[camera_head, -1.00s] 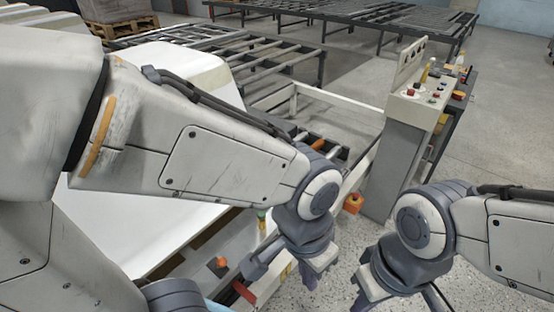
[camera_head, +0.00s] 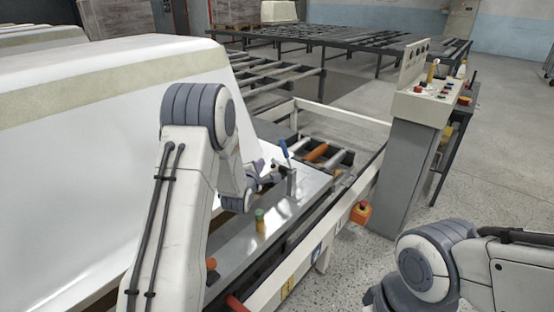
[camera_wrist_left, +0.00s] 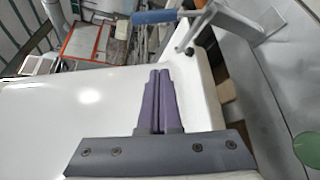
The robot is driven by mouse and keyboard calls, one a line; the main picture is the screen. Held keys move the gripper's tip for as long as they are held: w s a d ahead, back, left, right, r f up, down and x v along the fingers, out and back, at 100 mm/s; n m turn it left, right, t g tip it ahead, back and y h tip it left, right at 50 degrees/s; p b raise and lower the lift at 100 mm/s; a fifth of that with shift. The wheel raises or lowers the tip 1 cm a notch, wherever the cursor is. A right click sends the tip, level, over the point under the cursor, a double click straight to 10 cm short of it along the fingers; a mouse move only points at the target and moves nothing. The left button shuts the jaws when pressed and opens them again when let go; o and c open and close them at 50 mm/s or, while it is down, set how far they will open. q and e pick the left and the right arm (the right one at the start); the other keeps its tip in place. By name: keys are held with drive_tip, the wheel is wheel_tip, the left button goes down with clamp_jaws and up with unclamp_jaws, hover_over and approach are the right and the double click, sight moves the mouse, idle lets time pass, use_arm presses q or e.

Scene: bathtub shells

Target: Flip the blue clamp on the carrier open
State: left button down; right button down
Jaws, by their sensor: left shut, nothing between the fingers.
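The clamp's blue handle (camera_head: 284,149) stands up, leaning slightly left, on a grey metal bracket (camera_head: 291,182) on the carrier's metal plate (camera_head: 235,245). In the left wrist view the blue handle (camera_wrist_left: 155,16) and bracket (camera_wrist_left: 245,28) lie at the top, beyond my fingertips and apart from them in the picture. My left gripper (camera_wrist_left: 158,72) is shut and empty, its purple fingers together. In the head view the left gripper (camera_head: 262,172) is just left of the clamp, partly hidden by my wrist. My right arm shows at the lower right; its fingers are out of frame.
A large white bathtub shell (camera_head: 70,150) stands on the left, close to my left arm. A control console (camera_head: 412,140) stands right of the conveyor. An orange box (camera_head: 360,212) hangs on the frame side.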

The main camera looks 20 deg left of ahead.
use_arm(q)
drive_tip(key=x, duration=1)
drive_tip(key=shift+d, duration=0.1)
drive_tip(key=d, duration=0.1)
drive_tip(key=d+r, duration=0.1)
drive_tip(key=d, duration=0.1)
drive_tip(key=shift+s+d+r, duration=0.25)
drive_tip(key=shift+d+r, duration=0.05)
drive_tip(key=shift+r, duration=0.05)
drive_tip(key=shift+d, duration=0.1)
